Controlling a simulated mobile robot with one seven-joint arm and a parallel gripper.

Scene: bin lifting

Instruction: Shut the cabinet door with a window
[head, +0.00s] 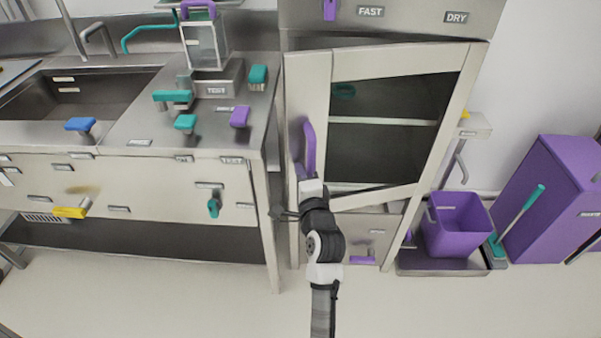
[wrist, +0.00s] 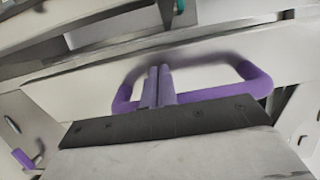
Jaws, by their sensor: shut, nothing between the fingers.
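The cabinet door with a window (head: 395,62) has a pale steel frame around a dark pane, with a purple bar handle (head: 308,148) on its left side. The door stands ajar: a dark gap shows along its top edge, below the upper panel. My gripper (head: 301,174) is at the lower end of the handle in the head view. In the wrist view my gripper (wrist: 158,78) has its two fingers together in front of the purple handle (wrist: 252,88), with nothing between them. Whether the fingers touch the handle or door face cannot be told.
A steel counter (head: 140,140) with a sink and several coloured items stands left of the cabinet. A purple bin (head: 458,228) and a larger purple container (head: 555,190) stand to the right. The floor in front (head: 180,295) is clear.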

